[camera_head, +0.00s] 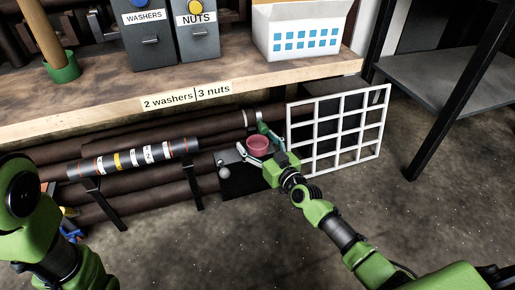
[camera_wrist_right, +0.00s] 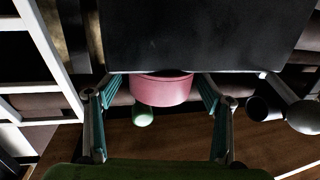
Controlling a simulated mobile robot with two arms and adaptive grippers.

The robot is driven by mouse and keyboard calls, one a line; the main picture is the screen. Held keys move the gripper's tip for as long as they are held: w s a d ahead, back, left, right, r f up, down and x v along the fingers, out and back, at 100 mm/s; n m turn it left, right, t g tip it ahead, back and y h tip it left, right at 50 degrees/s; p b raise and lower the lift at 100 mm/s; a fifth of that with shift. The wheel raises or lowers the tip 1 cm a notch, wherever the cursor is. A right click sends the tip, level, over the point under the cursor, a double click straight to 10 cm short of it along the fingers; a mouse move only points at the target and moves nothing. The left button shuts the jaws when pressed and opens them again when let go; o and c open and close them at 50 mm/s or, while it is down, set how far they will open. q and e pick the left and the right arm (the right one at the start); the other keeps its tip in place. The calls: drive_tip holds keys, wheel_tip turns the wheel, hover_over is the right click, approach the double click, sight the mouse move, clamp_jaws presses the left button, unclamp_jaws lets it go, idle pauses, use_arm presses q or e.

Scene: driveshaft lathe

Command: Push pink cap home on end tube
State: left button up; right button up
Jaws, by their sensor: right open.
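The pink cap (camera_head: 258,145) is low under the bench edge, by the right end of the tube rack. In the right wrist view the pink cap (camera_wrist_right: 162,90) lies between the two fingers of my right gripper (camera_wrist_right: 157,100), with a gap visible on each side. My right gripper (camera_head: 254,141) is open around it. A dark tube with coloured bands and white labels (camera_head: 135,157) lies on the rack to the left. I cannot tell whether the cap touches a tube end. Only links of my left arm show at the left edge; its gripper is out of view.
A white grid panel (camera_head: 338,130) stands close to the right of my right gripper. A black plate (camera_head: 245,180) is below the cap. The wooden bench (camera_head: 100,105) overhangs, carrying washer and nut bins (camera_head: 140,40) and a white box (camera_head: 300,30). Open floor lies in front.

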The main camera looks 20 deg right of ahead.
drive_tip(key=c, duration=1)
